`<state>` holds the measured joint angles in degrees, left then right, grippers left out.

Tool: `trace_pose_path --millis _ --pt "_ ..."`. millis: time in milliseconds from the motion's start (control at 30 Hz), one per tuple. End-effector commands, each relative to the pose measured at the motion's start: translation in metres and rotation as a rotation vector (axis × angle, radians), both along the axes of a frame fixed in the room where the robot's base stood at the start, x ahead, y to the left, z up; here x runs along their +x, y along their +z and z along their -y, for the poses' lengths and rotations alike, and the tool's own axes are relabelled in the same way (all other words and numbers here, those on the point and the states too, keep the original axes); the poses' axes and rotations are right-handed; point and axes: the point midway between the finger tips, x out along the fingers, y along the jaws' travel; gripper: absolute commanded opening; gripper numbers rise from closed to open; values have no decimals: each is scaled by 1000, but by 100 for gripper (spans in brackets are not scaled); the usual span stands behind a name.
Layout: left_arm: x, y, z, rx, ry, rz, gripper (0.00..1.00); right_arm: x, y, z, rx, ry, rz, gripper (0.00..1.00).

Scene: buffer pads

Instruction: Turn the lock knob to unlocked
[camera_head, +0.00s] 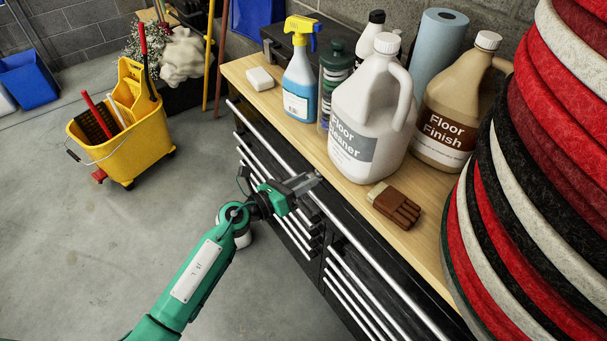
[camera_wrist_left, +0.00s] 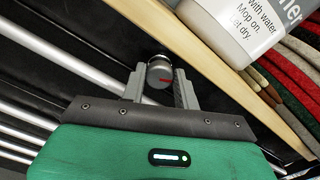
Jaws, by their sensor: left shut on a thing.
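The lock knob (camera_wrist_left: 159,72) is a small round metal knob with a red mark on its lower part, seen in the left wrist view on the black front of the tool cabinet (camera_wrist_left: 105,42). My left gripper (camera_wrist_left: 160,88) is shut on the knob, with one grey finger on each side of it. In the head view my left gripper (camera_head: 306,183) is at the cabinet front, just below the wooden top, and the knob is hard to make out there. My right gripper is not in view.
Stacked pads (camera_head: 540,160) stand at right. A yellow mop bucket (camera_head: 130,145) stands on open floor at left.

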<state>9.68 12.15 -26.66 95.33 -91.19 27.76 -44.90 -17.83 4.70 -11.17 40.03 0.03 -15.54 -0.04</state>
Motion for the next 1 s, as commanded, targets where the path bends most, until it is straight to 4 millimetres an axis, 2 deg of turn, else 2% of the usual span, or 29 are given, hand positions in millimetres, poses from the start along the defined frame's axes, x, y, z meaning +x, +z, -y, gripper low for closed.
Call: trace_pose_path --millis 33,167,600,1000 --pt "1 5 -1 -25 0 -36 8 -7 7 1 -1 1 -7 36" --pt "1 5 -1 -97 2 -136 8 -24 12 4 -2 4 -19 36" --pt "2 3 -2 -344 2 -473 8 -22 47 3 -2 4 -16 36" --pt "3 0 -2 -543 4 -746 8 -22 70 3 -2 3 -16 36"
